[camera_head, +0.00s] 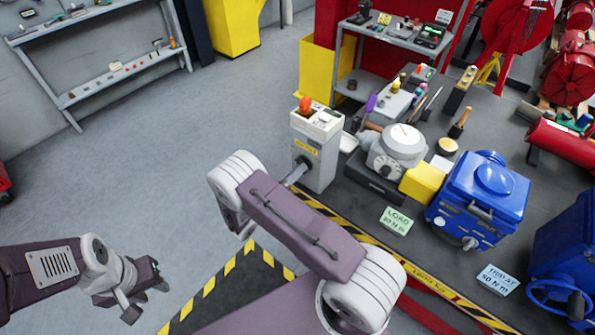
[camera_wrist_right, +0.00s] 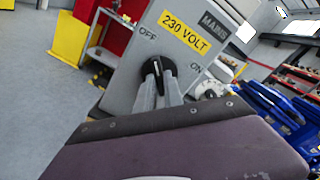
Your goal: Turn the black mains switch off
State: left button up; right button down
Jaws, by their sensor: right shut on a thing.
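The grey mains box (camera_head: 320,158) stands upright on the dark bench, near its left end. In the right wrist view its tilted front panel (camera_wrist_right: 150,30) reads 230 VOLT, MAINS, OFF at left and ON at right. The black mains switch (camera_wrist_right: 158,68) sits between the OFF and ON labels. My right gripper (camera_wrist_right: 160,82) is shut on the switch, one finger on each side, hiding part of it. In the head view this gripper (camera_head: 297,173) is at the box's lower left side. My left gripper (camera_head: 148,297) is open and empty over the floor, far from the box.
A green LOAD card (camera_head: 397,221) lies in front. Yellow-black striping (camera_head: 350,226) edges the bench. Floor at left is clear.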

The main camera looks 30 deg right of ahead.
jog(key=shift+r, duration=0.15)
jog(key=c, duration=1.5)
grip_release()
jog(key=shift+a, duration=0.1)
jog(key=shift+o, duration=0.2)
jog(key=b+v, duration=0.2)
jog(key=v, duration=0.7)
jog(key=shift+b, duration=0.3)
